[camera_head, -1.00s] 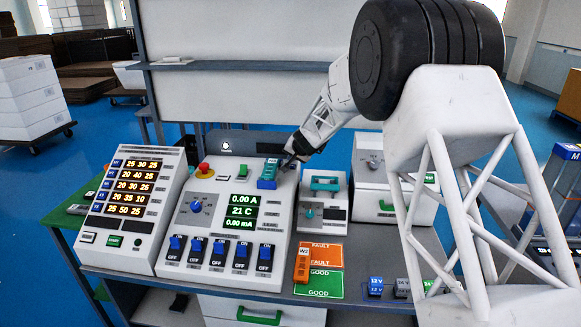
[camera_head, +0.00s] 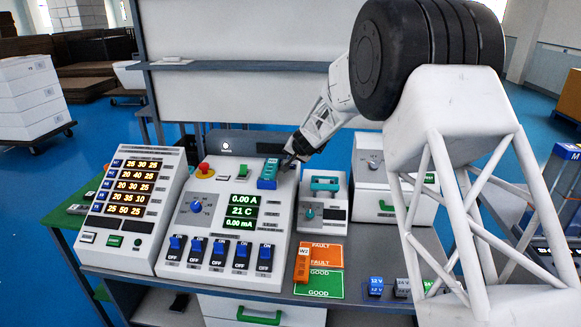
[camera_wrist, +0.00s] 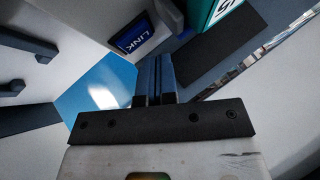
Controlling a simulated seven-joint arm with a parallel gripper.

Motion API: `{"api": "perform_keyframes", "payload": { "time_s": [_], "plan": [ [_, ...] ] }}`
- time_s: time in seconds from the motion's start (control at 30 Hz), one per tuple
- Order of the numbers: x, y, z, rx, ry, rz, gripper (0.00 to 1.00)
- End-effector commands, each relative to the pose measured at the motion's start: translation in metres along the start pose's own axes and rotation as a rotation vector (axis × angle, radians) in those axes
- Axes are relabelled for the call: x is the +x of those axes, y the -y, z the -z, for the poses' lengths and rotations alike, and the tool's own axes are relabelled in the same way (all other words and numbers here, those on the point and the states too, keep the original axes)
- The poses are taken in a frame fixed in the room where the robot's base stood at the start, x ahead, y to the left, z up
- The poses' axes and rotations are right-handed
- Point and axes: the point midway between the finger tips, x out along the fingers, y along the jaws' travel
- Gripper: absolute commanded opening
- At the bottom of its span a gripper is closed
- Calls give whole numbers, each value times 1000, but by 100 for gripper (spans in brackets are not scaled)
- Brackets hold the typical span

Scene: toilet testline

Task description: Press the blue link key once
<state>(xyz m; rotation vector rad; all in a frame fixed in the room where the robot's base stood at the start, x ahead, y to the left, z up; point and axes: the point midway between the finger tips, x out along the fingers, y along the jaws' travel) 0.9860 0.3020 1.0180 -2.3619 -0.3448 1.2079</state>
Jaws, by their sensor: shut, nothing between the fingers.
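The blue link key (camera_wrist: 133,36), with white "LINK" lettering, shows at the upper middle of the wrist view. My gripper (camera_wrist: 153,66) is shut and empty, its fingertips just below and to the right of the key in that picture. I cannot tell whether they touch it. In the head view my gripper (camera_head: 288,158) is at the upper right edge of the sloped white control panel (camera_head: 180,228), right of a teal block (camera_head: 270,170).
The teal block also stands beside the key in the wrist view (camera_wrist: 207,12). A red stop button (camera_head: 204,170), a green switch (camera_head: 244,171) and several blue rocker switches (camera_head: 219,247) are on the panel. A white box with a teal handle (camera_head: 325,184) stands to its right.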

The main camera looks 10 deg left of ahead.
Motion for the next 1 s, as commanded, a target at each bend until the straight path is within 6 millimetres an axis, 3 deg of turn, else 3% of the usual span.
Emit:
{"api": "perform_keyframes", "payload": {
  "time_s": [1.0],
  "plan": [
    [6, -4, -4, 0, 0, 0, 0]
  ]
}}
